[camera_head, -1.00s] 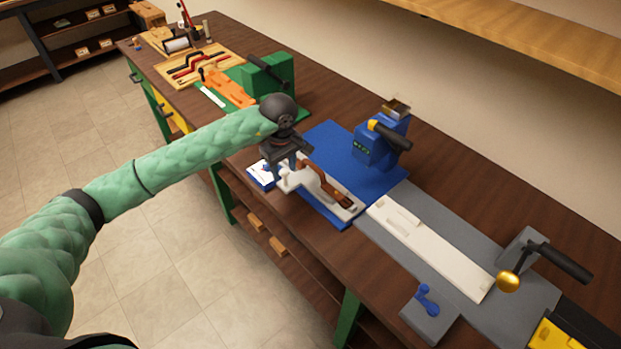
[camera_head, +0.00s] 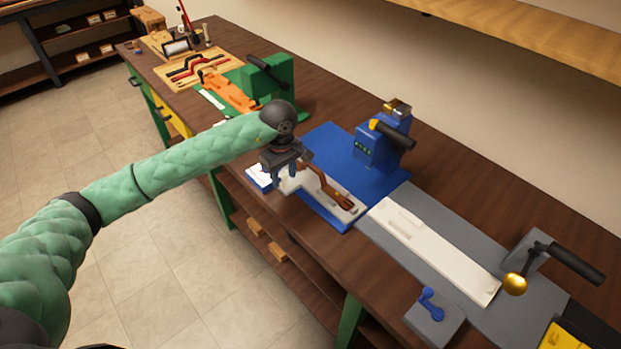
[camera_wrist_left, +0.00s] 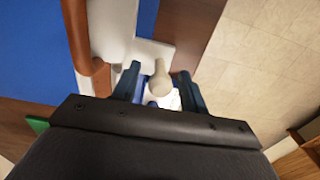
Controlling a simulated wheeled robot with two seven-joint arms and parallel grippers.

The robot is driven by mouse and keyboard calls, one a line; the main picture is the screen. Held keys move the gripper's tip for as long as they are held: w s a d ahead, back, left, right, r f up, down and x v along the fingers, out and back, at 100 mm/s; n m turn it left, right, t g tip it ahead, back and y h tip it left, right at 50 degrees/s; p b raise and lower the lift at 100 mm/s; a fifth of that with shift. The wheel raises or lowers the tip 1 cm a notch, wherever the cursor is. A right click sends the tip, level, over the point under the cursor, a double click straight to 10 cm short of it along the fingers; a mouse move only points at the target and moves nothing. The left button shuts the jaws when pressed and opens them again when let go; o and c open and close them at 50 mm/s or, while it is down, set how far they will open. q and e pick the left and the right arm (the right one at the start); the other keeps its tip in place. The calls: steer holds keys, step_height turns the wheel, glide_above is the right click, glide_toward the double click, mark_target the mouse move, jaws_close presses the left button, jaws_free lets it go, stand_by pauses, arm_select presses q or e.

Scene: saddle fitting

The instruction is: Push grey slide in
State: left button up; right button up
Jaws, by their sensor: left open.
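A pale grey-white slide (camera_head: 313,198) lies on the blue fixture base (camera_head: 372,180), with a curved brown part (camera_head: 326,187) on top. In the left wrist view the slide (camera_wrist_left: 110,28) ends in a pale round knob (camera_wrist_left: 160,82), with the brown part (camera_wrist_left: 80,35) beside it. My left gripper (camera_head: 283,178) is open over the slide's near left end. In the left wrist view its fingers (camera_wrist_left: 158,92) stand on either side of the knob, with visible gaps; whether either touches is unclear. A second long white plate (camera_head: 435,250) lies on a grey base (camera_head: 462,238). My right gripper is not in view.
A blue clamp block (camera_head: 378,145) with a black handle stands behind the slide. A green fixture (camera_head: 270,85) with an orange part is further left. A grey block with a blue lever (camera_head: 431,303) and a gold-knobbed handle (camera_head: 515,284) are at right. The bench's front edge is close to my gripper.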

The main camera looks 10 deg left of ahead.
arm_select(q)
steer(key=c, duration=0.7)
steer(key=shift+w+d+f+b, duration=0.1)
steer(key=shift+w+d+b, duration=0.35)
steer(key=shift+b, duration=0.15)
steer(key=shift+w+d, duration=0.1)
steer(key=shift+w, duration=0.15)
